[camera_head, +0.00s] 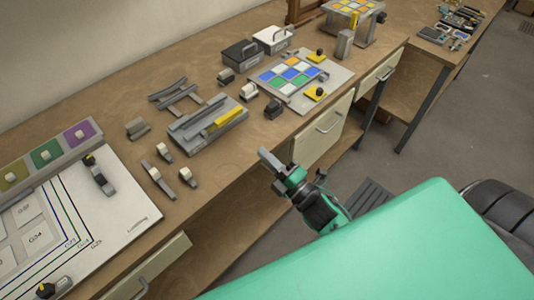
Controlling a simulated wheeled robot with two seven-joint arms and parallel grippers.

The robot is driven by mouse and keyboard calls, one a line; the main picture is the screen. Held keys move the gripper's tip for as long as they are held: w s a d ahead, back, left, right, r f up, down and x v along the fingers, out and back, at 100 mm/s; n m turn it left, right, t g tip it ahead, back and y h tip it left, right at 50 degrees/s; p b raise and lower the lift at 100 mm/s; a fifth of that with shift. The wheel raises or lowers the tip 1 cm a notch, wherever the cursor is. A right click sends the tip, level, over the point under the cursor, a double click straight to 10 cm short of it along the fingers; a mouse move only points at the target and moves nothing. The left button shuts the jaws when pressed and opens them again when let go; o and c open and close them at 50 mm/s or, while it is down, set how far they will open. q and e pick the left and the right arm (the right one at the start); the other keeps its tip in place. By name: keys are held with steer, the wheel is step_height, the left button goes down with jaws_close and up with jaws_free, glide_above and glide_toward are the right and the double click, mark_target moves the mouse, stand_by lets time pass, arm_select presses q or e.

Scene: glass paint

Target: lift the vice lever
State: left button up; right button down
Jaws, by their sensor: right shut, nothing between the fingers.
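A grey fixture (190,136) with long raised rails sits on the wooden workbench, left of the picture's middle. A yellow bar (228,117), which looks like the vice lever, lies low along its right part. I cannot tell for sure that this fixture is the vice. My right gripper (265,155) is shut and empty, at the bench's front edge. It is to the right of and nearer than the grey fixture, apart from it. My left gripper is not in view.
A plate with coloured glass squares (285,76) and yellow clamps stands behind my right gripper. Small grey blocks (163,152) lie left of the fixture. A white board (135,205) covers the bench's left end. A drawer (322,128) is below the bench edge.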

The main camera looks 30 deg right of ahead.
mark_target(230, 119)
steer(key=p+x, duration=0.3)
steer(key=x, duration=0.7)
steer(key=shift+s+r+p, duration=0.1)
steer(key=shift+p, duration=0.25)
steer(key=shift+w+a, duration=0.2)
steer(key=shift+w, duration=0.4)
